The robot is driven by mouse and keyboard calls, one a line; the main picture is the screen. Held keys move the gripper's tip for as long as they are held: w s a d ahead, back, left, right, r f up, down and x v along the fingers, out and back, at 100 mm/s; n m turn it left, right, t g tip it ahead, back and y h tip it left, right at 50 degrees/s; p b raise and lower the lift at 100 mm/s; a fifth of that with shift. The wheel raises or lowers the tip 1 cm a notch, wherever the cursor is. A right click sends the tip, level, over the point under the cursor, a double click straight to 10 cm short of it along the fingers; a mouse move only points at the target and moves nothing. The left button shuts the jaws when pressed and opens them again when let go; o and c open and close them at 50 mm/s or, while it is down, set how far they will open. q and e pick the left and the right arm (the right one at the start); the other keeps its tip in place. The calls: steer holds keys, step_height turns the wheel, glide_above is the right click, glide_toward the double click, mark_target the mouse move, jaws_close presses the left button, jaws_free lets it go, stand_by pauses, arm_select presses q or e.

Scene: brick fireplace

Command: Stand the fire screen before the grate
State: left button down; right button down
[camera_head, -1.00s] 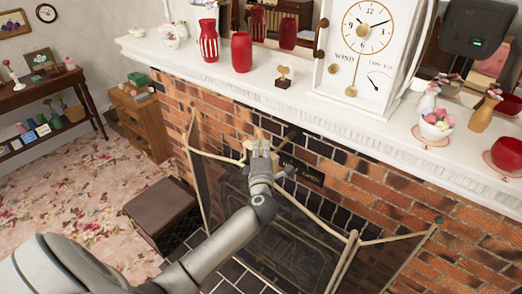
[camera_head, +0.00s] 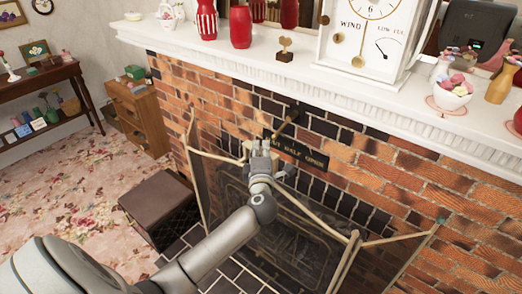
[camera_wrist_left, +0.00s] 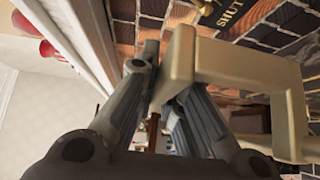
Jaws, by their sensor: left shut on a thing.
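The fire screen has thin pale-gold rails (camera_head: 299,202) around dark see-through mesh, with a side panel angled out at each end. It is upright in front of the brick fireplace in the head view. My left gripper (camera_head: 262,153) is shut on the pale-gold handle at the middle of its top rail. In the left wrist view the squared handle (camera_wrist_left: 240,66) passes between my left fingers (camera_wrist_left: 157,90). The grate is hard to make out through the mesh. The screen's lower edge is hidden, so I cannot tell whether it touches the hearth. My right gripper is out of view.
A brown-topped stool or box (camera_head: 158,203) stands close to the screen's left panel. The white mantel shelf (camera_head: 270,88) overhangs, with red vases and a clock (camera_head: 368,40) on it. A small wooden cabinet (camera_head: 140,115) is farther left; flowered carpet (camera_head: 75,185) is open there.

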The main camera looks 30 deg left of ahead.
arm_select(q)
step_height(320, 180, down, 16)
steer(key=b, duration=1.2)
steer(key=shift+w+f+b, duration=0.1)
steer(key=shift+f+b, duration=0.7)
steer(key=shift+f, duration=0.75)
stand_by(2.1)
steer(key=shift+p, duration=0.4)
stand_by(0.4)
stand_by(0.4)
steer(key=c, duration=1.5)
jaws_free()
steer(key=shift+s+d+f, duration=0.15)
steer(key=shift+s+f, duration=0.15)
steer(key=shift+f, duration=0.15)
steer(key=v, duration=0.8)
steer(key=r+v, duration=0.1)
steer(key=v, duration=0.2)
steer(key=shift+s+d, duration=0.25)
steer(key=shift+s, duration=0.05)
